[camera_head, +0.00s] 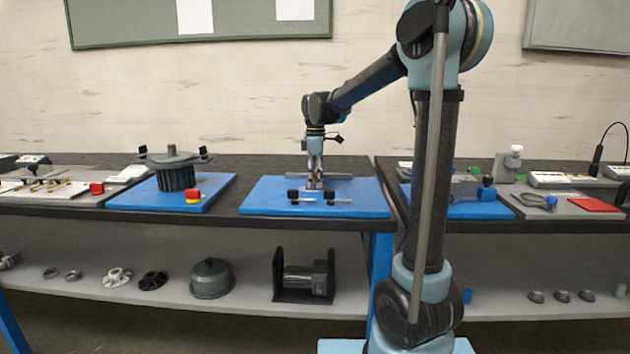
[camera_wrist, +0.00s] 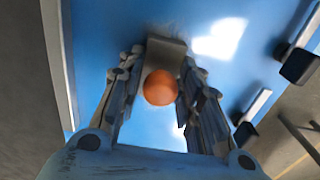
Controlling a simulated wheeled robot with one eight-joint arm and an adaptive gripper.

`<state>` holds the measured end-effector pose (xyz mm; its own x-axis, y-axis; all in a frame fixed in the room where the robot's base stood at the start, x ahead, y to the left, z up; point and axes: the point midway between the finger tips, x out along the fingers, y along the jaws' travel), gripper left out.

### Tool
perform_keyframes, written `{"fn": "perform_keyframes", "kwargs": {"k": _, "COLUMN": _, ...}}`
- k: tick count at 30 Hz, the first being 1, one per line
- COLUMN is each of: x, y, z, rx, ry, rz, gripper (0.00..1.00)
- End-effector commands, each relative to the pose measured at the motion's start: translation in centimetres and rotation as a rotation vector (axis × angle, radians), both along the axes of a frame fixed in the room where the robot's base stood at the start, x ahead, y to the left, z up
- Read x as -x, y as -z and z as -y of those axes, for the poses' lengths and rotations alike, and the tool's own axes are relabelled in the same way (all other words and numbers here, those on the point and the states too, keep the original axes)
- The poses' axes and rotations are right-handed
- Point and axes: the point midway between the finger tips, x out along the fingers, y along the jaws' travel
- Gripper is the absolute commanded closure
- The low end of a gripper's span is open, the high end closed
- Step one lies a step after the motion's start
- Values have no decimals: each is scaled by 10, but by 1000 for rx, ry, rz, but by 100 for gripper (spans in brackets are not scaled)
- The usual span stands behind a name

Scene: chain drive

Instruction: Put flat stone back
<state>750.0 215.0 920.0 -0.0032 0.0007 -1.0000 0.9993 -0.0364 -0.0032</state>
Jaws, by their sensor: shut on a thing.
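My gripper (camera_head: 315,183) points down low over the middle blue mat (camera_head: 265,206). The wrist view shows its fingers (camera_wrist: 162,75) closed around a small grey block (camera_wrist: 166,50). This block may be the flat stone. An orange round piece (camera_wrist: 160,88) sits between the fingers in front of the block. I cannot tell whether the two are joined. In the head view the fingers largely hide the held piece, and I cannot tell whether it touches the mat.
Two short black-ended rods (camera_head: 312,200) lie on the mat's front part, close to my gripper. A grey bar (camera_head: 338,176) lies along its back edge. A grey ribbed cylinder (camera_head: 175,176) stands on the left blue mat. The middle mat's left part is clear.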

Motion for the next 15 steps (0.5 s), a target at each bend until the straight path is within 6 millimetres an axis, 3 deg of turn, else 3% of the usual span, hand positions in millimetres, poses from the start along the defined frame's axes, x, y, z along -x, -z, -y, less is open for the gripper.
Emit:
{"fn": "perform_keyframes", "kwargs": {"k": 8, "x": 0, "y": 2, "z": 0, "rx": 0, "ry": 0, "rz": 0, "gripper": 93}}
{"fn": "perform_keyframes", "kwargs": {"k": 9, "x": 0, "y": 2, "z": 0, "rx": 0, "ry": 0, "rz": 0, "gripper": 58}}
{"fn": "perform_keyframes", "kwargs": {"k": 10, "x": 0, "y": 1, "z": 0, "rx": 0, "ry": 0, "rz": 0, "gripper": 51}}
{"fn": "perform_keyframes", "kwargs": {"k": 11, "x": 0, "y": 1, "z": 0, "rx": 0, "ry": 0, "rz": 0, "gripper": 47}}
{"fn": "perform_keyframes", "kwargs": {"k": 15, "x": 0, "y": 1, "z": 0, "rx": 0, "ry": 0, "rz": 0, "gripper": 47}}
